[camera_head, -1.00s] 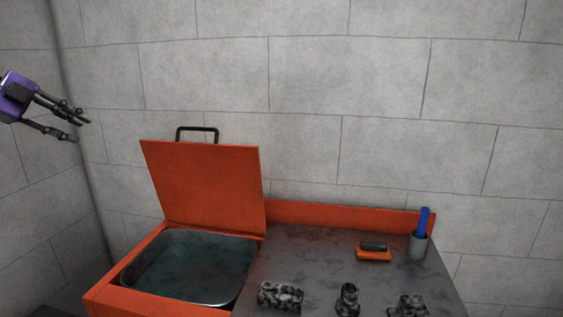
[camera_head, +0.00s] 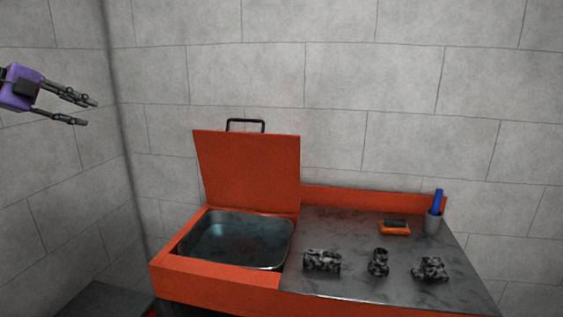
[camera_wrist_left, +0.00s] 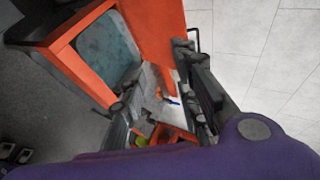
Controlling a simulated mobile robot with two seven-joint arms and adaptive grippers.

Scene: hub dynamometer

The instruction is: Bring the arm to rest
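My left gripper (camera_head: 88,111) is raised at the left edge of the head view, purple with dark fingers. Its fingers are spread apart with nothing between them, and it is clear of the orange bench. In the left wrist view its fingers (camera_wrist_left: 165,105) reach out over the purple wrist body, with the bench beyond them. My right gripper is in neither view.
The orange lid (camera_head: 250,170) stands open behind a metal basin (camera_head: 240,245). On the grey worktop (camera_head: 350,278) are several dark grimy parts (camera_head: 322,261), an orange brush (camera_head: 395,228) and a grey cup (camera_head: 432,224) holding a blue item. Grey block walls (camera_head: 320,80) stand behind.

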